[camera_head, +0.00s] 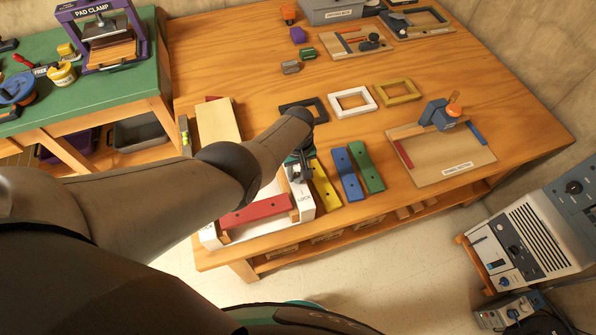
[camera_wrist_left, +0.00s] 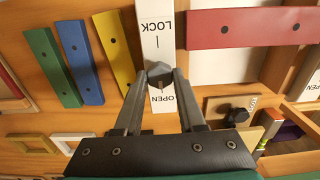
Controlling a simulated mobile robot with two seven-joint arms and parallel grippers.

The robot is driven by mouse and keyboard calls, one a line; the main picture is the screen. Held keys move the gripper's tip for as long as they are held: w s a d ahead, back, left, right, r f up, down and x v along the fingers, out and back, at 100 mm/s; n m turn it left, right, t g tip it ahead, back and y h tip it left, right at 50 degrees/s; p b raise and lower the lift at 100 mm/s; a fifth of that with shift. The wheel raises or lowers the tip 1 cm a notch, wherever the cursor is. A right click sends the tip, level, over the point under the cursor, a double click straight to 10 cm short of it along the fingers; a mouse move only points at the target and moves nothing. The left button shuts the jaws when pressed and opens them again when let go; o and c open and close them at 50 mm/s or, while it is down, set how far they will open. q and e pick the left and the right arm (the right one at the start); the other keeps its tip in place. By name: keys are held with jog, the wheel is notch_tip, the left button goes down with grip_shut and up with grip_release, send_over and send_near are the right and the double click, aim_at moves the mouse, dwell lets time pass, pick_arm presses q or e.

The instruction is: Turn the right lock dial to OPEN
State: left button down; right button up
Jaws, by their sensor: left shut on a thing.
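The right lock dial (camera_wrist_left: 160,72) is a small dark knob on a white end strip (camera_wrist_left: 151,28), at the right end of the holder with the red bar. The strip reads LOCK on one side of the knob and OPEN on the other; both words appear upside down in the left wrist view. My left gripper (camera_wrist_left: 160,78) is shut on the knob, one finger on each side. In the head view my left gripper (camera_head: 299,172) hides the knob, and LOCK shows just in front of it. I cannot tell which way the dial points. My right gripper is out of view.
A red bar (camera_head: 256,213) lies in the holder, left of the dial. Yellow (camera_head: 324,186), blue (camera_head: 347,174) and green (camera_head: 366,167) bars lie close on the right. Black, white (camera_head: 352,102) and yellow (camera_head: 397,92) frames lie behind. A board with a clamp (camera_head: 440,115) stands farther right.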

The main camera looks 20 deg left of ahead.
aim_at(298, 176)
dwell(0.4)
pick_arm(q)
jog(key=c, duration=0.5)
grip_release()
jog(key=shift+r, duration=0.15)
notch_tip(298, 176, up, 15)
jog(key=p, duration=0.9)
